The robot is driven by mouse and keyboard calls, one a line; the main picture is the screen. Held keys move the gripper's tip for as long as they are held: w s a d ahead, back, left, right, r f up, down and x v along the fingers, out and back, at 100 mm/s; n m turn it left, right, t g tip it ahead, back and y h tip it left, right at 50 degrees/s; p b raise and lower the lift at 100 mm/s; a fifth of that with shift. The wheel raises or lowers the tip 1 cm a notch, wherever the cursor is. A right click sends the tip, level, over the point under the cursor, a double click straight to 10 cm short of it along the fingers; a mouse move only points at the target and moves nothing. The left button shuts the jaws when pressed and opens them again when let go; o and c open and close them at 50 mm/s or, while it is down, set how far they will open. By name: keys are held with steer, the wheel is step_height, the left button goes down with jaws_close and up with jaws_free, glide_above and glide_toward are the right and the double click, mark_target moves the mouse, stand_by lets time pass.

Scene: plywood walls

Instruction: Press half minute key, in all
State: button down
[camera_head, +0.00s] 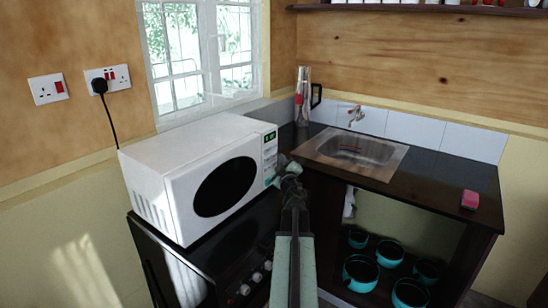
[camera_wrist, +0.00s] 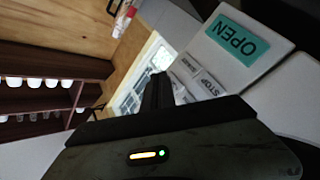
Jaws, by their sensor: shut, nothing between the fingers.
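In the wrist view the panel shows tilted, with a large teal OPEN key (camera_wrist: 237,40), a pale STOP key (camera_wrist: 208,88) and other small pale keys (camera_wrist: 184,68). I cannot read which is the half minute key. My gripper (camera_head: 288,172) is in front of the panel's lower part; its dark shut fingers (camera_wrist: 158,92) point toward the panel's far end. Whether they touch it I cannot tell.
A pink sponge (camera_head: 470,200) lies on the right counter. Several teal pots (camera_head: 361,270) sit on the shelf below. A black plug (camera_head: 99,86) and cord hang on the left wall.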

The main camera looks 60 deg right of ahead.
steer(key=shift+w, duration=0.15)
stand_by(0.4)
steer(key=shift+w, duration=0.3)
steer(key=shift+w, duration=0.4)
stand_by(0.5)
steer(key=shift+s, duration=0.8)
steer(key=s, duration=0.5)
stand_by(0.4)
stand_by(0.6)
